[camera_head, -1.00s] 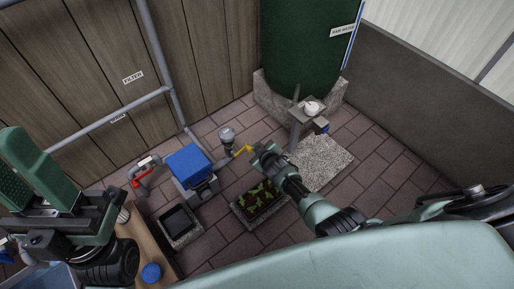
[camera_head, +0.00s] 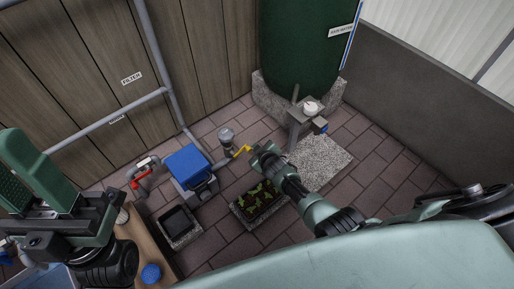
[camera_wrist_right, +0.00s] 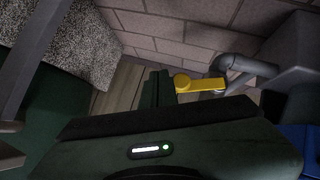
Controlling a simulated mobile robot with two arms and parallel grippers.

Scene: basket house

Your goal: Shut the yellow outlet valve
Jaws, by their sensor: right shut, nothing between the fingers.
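The yellow outlet valve handle (camera_head: 242,151) sits on the grey pipework, just right of a small grey fitting (camera_head: 227,137). In the right wrist view the yellow handle (camera_wrist_right: 201,84) points toward the fingers. My right gripper (camera_head: 257,150) is shut and empty, with its tips close to the right end of the handle. In the wrist view its fingers (camera_wrist_right: 158,88) are right beside the handle's rounded end; I cannot tell whether they touch it. My left gripper (camera_head: 30,178) is open and empty at the left, far from the valve.
A blue-topped box (camera_head: 187,164) and a red-handled fitting (camera_head: 141,178) stand left of the valve. A seedling tray (camera_head: 240,212) is below my right gripper. A green tank (camera_head: 305,50) stands behind, with a grey tap stand (camera_head: 298,122) in front. Paving at right is clear.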

